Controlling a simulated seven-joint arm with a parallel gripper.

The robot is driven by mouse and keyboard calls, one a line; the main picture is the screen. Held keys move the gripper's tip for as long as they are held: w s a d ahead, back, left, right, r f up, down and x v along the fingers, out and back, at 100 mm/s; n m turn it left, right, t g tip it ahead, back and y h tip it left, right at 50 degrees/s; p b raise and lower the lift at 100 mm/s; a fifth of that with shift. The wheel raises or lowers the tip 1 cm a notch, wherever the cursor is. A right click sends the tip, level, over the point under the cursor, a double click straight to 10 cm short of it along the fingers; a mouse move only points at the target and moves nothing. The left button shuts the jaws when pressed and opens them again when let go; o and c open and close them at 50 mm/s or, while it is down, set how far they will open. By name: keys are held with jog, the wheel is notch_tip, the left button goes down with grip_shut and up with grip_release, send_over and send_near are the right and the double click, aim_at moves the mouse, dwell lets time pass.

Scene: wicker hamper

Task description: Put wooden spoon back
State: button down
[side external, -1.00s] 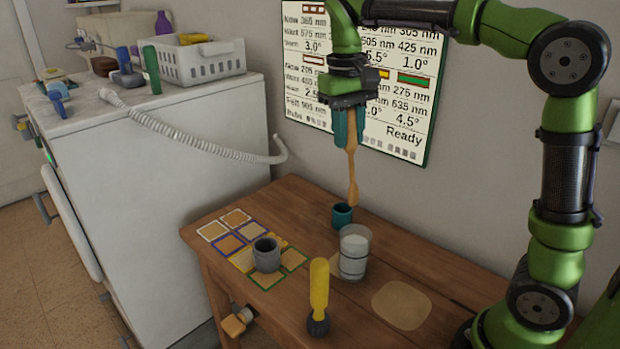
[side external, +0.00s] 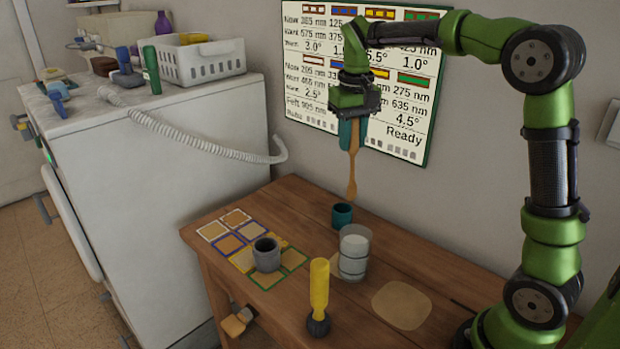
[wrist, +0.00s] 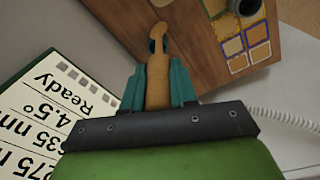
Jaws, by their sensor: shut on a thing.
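There is a clear gap between the tip and the cup. In the wrist view the cup is mostly hidden behind the spoon.
A glass with pale contents (side external: 354,252) stands close to the teal cup. A grey cup (side external: 266,254) sits on coloured squares (side external: 228,243) at left. A yellow-handled tool (side external: 319,290) stands near the front edge. A flat round mat (side external: 402,305) lies at right. A wall board (side external: 400,150) is behind.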

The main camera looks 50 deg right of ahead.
jog(key=w+d+f+t, duration=0.1)
jog(key=w+d+f, duration=0.2)
jog(key=w+d, duration=0.2)
jog(key=shift+w+d+n, duration=0.2)
jog(key=shift+w+n, duration=0.1)
notch_tip(320, 180, down, 10)
jog(key=shift+r, duration=0.2)
jog(key=c, duration=0.9)
grip_release()
jog(key=shift+f, duration=0.15)
